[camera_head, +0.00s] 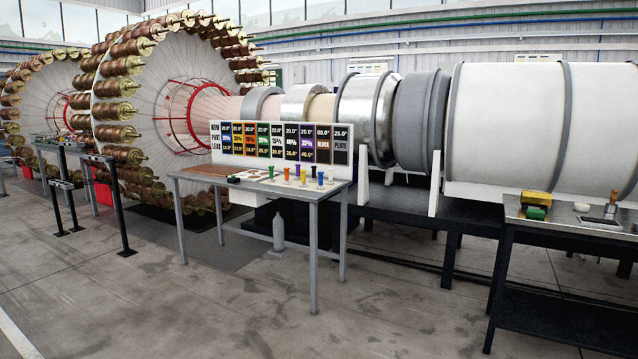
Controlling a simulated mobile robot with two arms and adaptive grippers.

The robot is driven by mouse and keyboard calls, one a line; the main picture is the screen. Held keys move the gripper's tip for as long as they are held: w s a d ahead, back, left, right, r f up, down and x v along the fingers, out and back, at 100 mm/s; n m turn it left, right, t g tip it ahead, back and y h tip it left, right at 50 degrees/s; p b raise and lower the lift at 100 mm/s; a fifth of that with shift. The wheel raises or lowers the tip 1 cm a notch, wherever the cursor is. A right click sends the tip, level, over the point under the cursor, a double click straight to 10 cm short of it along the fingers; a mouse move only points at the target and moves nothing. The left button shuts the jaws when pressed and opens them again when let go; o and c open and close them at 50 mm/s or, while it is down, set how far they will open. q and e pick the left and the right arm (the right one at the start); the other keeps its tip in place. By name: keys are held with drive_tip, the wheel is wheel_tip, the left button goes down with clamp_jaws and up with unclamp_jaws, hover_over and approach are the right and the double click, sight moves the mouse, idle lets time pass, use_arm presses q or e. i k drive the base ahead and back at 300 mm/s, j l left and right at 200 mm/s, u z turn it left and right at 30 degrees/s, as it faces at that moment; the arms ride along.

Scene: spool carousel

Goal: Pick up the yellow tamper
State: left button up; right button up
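Several small coloured pieces that look like tampers stand upright on the grey table in the middle distance. A small yellow one (303,177) is among them, near the front right of the tabletop. An orange one (286,174), a green one (270,172), a purple one (313,171) and a blue one (320,178) stand close around it. They are too small to make out in detail. Neither of my grippers is in view.
The grey table (264,186) has a sign board (281,143) along its back. A grey gas bottle (279,232) stands under it. A dark bench (510,213) at the right holds a yellow item (535,198). Dark stands (118,205) are at left. The floor in front is clear.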

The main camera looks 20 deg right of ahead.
sight(303, 171)
drive_tip(key=i, duration=0.75)
drive_tip(key=i+z, duration=0.15)
drive_tip(key=i, duration=1.4)
drive_tip(key=i+z, duration=0.1)
drive_tip(key=i, duration=0.7)
drive_tip(key=i+j, duration=0.15)
drive_tip(key=i, duration=0.6)
drive_tip(key=i+j+z, duration=0.15)
drive_tip(key=i, duration=0.6)
